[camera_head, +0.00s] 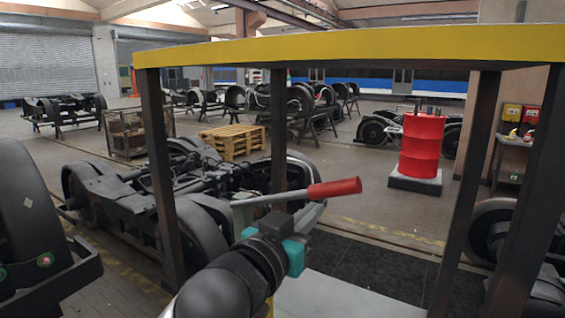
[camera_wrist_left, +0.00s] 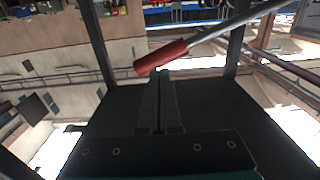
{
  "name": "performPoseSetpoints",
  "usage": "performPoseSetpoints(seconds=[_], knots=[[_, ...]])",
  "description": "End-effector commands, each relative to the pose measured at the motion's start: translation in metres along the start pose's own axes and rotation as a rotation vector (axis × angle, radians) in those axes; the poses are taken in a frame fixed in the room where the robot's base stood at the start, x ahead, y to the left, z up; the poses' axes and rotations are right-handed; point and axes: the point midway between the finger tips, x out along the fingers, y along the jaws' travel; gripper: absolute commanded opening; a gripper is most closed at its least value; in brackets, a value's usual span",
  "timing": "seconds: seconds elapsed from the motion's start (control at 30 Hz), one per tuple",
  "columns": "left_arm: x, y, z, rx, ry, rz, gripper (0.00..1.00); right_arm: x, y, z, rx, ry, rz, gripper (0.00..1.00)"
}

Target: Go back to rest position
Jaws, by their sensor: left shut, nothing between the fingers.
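My left gripper (camera_head: 312,214) reaches in from the bottom of the head view, under the yellow-topped frame. Its fingers are together and empty. In the left wrist view the closed fingertips (camera_wrist_left: 161,76) point at a lever with a red grip (camera_wrist_left: 160,57). The lever's red grip (camera_head: 335,188) also shows in the head view, just above the fingers, with its grey bar running left. I cannot tell whether the fingertips touch it. My right gripper is not in view.
A frame with a yellow top beam (camera_head: 360,46) and dark posts (camera_head: 160,170) surrounds my arm. A bogie (camera_head: 140,190) stands to the left behind the posts. A red barrel (camera_head: 421,145), wooden pallets (camera_head: 231,141) and a metal crate (camera_head: 125,132) stand farther back. Open floor lies between them.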

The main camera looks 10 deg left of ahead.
Motion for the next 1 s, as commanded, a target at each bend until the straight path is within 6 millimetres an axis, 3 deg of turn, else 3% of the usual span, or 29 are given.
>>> performPoseSetpoints(seconds=[0.17, 0.37, 0.57, 0.7, 0.8, 1.0], knots=[[-0.006, -0.006, 0.033, -0.015, -0.086, -0.029, 0.0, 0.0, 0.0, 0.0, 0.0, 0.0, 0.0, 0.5], [-0.04, -0.021, 0.125, -0.039, -0.342, -0.104, 0.0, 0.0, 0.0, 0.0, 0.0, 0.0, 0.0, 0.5], [-0.101, -0.029, 0.219, -0.053, -0.643, -0.158, 0.0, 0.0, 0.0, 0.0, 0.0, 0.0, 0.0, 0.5], [-0.156, -0.028, 0.274, -0.059, -0.85, -0.175, 0.0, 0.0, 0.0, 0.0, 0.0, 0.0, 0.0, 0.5], [-0.193, -0.026, 0.302, -0.064, -0.977, -0.178, 0.0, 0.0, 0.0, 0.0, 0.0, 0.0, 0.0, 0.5], [-0.261, -0.019, 0.34, -0.075, -1.189, -0.17, 0.0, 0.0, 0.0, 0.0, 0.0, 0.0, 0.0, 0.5]])
